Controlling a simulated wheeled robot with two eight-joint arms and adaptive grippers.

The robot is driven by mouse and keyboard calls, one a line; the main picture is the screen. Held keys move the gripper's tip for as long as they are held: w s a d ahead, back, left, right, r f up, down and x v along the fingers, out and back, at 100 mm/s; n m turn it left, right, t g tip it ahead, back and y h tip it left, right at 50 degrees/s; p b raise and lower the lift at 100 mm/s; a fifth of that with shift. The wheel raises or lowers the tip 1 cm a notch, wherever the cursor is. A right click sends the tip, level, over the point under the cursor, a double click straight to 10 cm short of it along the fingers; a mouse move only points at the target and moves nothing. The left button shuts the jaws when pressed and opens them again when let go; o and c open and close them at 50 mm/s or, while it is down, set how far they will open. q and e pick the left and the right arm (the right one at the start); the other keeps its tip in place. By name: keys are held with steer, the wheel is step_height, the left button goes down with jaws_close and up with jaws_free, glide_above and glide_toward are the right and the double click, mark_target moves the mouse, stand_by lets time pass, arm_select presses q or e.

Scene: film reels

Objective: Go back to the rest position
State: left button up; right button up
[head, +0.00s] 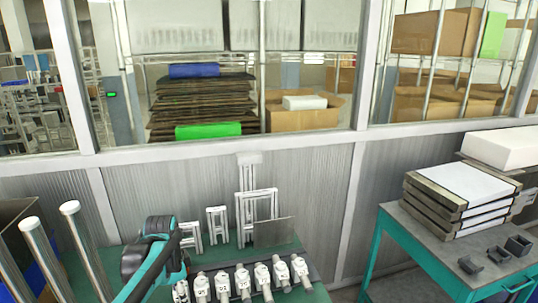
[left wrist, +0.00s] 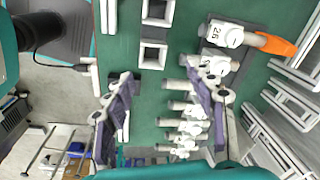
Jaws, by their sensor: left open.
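In the left wrist view my left gripper (left wrist: 160,105) is open, its two purple-grey fingers spread over the green table (left wrist: 150,85). Several white cylindrical pieces (left wrist: 178,108) stand in a row beside and partly behind the right-hand finger. One white piece marked 26 (left wrist: 222,34) has an orange end (left wrist: 274,45) and lies at the top right. In the head view part of my left arm, teal and black, rises at the bottom; its fingers are hidden. The white pieces (head: 262,276) line the table there. My right gripper is not in view.
White frames (head: 256,205) and a thin grey plate (head: 274,232) stand behind the row. Metal posts (head: 82,245) rise at the left. A teal table (head: 400,235) with stacked trays (head: 460,195) and small dark blocks (head: 498,255) is at the right. A windowed wall closes the back.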

arm_select(q)
steer(key=s+d+n+t, duration=0.3)
steer(key=s+n, duration=0.2)
steer(key=s, duration=0.4)
steer(key=s+d+n+t, duration=0.2)
steer(key=s+d+n, duration=0.2)
steer(key=s, duration=0.5)
steer(key=shift+s+n+t, duration=0.2)
steer(key=shift+n+t, duration=0.2)
steer(key=shift+n, duration=0.6)
